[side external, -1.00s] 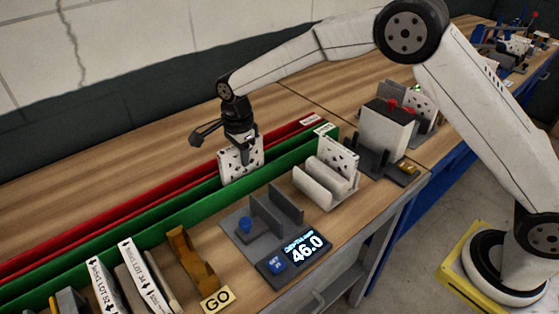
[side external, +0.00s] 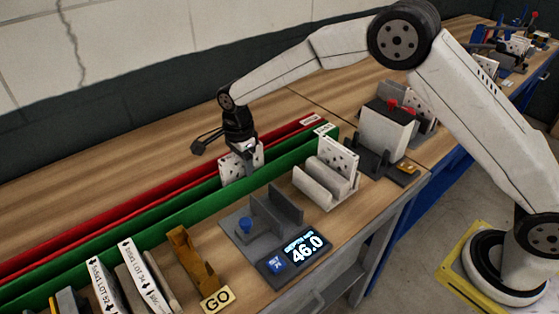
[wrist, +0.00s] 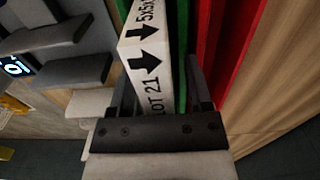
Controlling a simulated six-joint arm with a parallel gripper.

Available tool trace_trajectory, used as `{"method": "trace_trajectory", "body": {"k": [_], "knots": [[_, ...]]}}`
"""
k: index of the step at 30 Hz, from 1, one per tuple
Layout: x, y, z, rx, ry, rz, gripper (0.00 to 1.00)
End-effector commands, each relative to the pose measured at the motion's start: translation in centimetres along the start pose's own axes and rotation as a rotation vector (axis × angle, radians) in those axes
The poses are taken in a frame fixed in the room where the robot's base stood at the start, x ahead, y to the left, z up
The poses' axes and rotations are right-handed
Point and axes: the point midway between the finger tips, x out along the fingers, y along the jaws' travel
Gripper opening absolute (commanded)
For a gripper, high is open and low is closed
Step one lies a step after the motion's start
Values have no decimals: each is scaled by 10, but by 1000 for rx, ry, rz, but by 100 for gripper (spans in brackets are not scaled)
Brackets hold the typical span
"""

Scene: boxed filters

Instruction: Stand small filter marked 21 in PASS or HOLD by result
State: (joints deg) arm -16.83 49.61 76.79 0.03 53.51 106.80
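The small white filter (side external: 228,173) stands upright in the green channel (side external: 185,203), its lower part hidden behind the front green wall. Its top edge (wrist: 150,62) shows arrows and LOT 21 in the wrist view. My gripper (side external: 240,152) is over its top, with one finger on each side. In the wrist view the fingers (wrist: 160,88) look spread, with a gap on the right side of the filter. The red channel (side external: 150,205) runs behind the green one. The labels at the far ends are too small to read. The gauge display (side external: 305,246) reads 46.0.
The grey gauge fixture (side external: 262,222) is empty. A cream rack (side external: 325,185) holds a speckled filter (side external: 338,153). Upright filters with lot labels (side external: 130,275) and an orange-brown bracket (side external: 190,262) stand at the front left. A GO plate (side external: 217,299) lies near the edge.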

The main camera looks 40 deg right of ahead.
Motion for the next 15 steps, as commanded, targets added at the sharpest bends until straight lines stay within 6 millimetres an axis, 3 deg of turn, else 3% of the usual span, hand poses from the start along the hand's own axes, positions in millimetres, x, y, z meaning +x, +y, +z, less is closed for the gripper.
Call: {"method": "trace_trajectory", "body": {"k": [8, 15], "knots": [[-6, 0, 0, 0, 0, -1, 64], [-29, -1, 0, 0, -1, -2, 64]]}}
